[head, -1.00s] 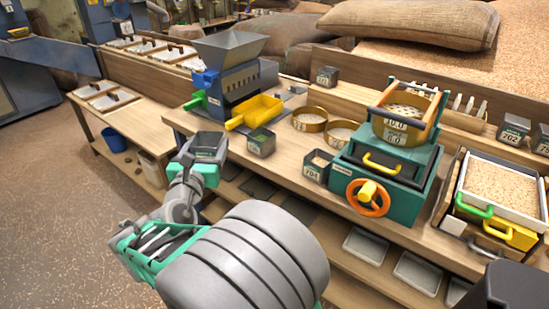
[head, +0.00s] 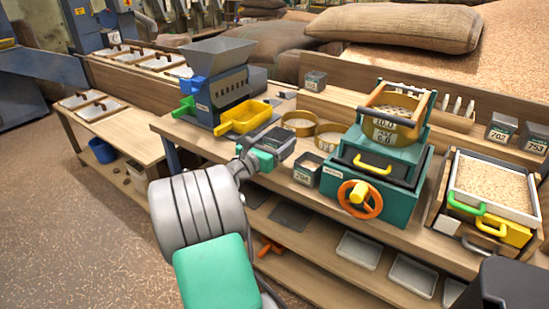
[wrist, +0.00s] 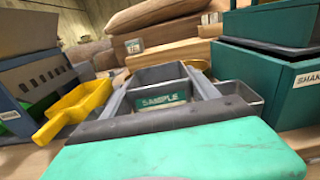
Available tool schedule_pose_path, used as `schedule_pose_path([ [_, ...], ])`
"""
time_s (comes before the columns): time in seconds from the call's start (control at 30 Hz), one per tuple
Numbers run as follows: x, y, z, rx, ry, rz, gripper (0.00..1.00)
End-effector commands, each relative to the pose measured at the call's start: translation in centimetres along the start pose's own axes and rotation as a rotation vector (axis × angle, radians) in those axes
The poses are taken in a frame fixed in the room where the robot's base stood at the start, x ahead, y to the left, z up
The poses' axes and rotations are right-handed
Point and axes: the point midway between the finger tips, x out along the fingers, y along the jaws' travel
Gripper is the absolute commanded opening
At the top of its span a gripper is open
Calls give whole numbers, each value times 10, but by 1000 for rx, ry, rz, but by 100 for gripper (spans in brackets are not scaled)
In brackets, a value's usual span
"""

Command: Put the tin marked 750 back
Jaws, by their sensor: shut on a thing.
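My gripper (head: 277,142) is over the bench between the yellow scoop tray and the green sieve machine. It is shut on a small grey open-topped tin (wrist: 158,74), which sits between the two grey fingers (wrist: 160,90) in the wrist view. Its label reads SAMPLE; a number cannot be read. Whether the tin touches the bench is hidden. Tins marked 702 (head: 501,129) and 753 (head: 535,138) stand on the ledge at the right. Another tin (head: 315,81) stands on the back ledge, its number unclear.
A tin (head: 306,170) stands just right of my gripper, beside the green sieve machine (head: 385,160) with its orange handwheel. Brass sieves (head: 300,122) lie behind. The blue mill (head: 222,85) with its yellow tray (head: 246,117) is at left. A grain tray (head: 495,183) is at right.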

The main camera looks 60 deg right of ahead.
Motion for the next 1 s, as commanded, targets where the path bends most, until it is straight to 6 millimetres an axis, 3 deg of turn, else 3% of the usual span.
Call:
schedule_pose_path([
  [0.03, 5, 7, -13, 0, -1, 0, 20],
  [0.27, 15, 23, -33, 2, -2, 1, 20],
  [0.4, 14, 23, -60, 1, -2, 3, 20],
  [0.77, 14, 22, -63, 1, -3, 2, 20],
  [0.8, 14, 22, -63, 2, -3, 2, 70],
  [0.9, 14, 22, -63, 2, -3, 2, 78],
  [1.0, 14, 22, -63, 2, -3, 2, 78],
])
